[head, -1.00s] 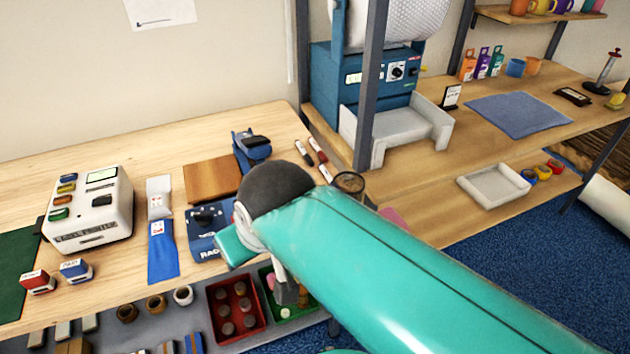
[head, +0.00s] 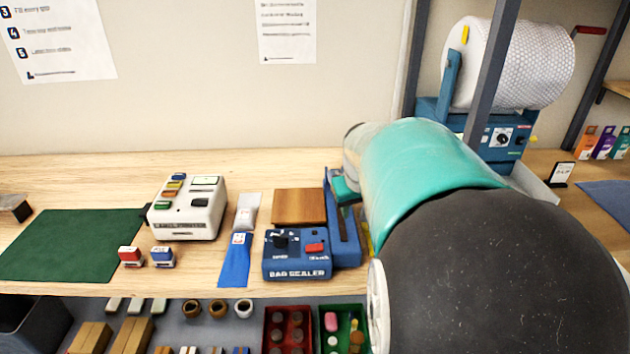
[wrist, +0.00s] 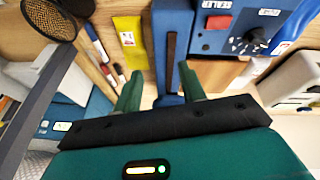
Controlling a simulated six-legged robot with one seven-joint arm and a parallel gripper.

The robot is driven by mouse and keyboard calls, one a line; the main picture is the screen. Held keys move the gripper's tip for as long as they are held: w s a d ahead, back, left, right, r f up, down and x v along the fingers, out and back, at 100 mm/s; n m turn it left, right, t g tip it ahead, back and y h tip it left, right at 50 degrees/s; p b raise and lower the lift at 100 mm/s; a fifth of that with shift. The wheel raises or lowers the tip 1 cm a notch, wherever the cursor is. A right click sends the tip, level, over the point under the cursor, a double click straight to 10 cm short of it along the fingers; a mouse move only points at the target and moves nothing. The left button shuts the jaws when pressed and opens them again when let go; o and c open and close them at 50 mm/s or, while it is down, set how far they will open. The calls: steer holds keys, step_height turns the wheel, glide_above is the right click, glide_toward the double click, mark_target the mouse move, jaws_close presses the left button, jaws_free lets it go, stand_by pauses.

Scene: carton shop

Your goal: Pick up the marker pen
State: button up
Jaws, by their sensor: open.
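In the wrist view, a marker pen (wrist: 97,42) with a pale body and dark end lies on the wooden bench, left of my gripper. A second small pen-like item (wrist: 118,72) lies just below it, close to the left finger. My gripper (wrist: 160,72) is open and empty, its two green fingers spread above the bench near the blue arm of the bag sealer. The pens lie outside the gap between the fingers. In the head view, my arm hides the pens and most of the gripper.
The blue bag sealer (head: 297,258) stands beside my arm, with a label printer (head: 188,212) further left. In the wrist view, a yellow packet (wrist: 128,40) lies between pens and sealer, and a round mesh cup (wrist: 48,18) is at upper left. A dark rack post (head: 490,75) is close to my arm.

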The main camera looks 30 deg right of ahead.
steer(key=s+d+f+m, duration=0.1)
steer(key=s+d+f, duration=0.1)
steer(key=d, duration=0.7)
steer(key=s+d+f+m, duration=0.2)
steer(key=d+f, duration=0.1)
steer(key=d, duration=0.7)
steer(key=shift+t, duration=0.3)
steer(key=x, duration=0.6)
steer(key=shift+w+f, duration=0.1)
steer(key=shift+f, duration=0.3)
steer(key=shift+x, duration=3)
jaws_close()
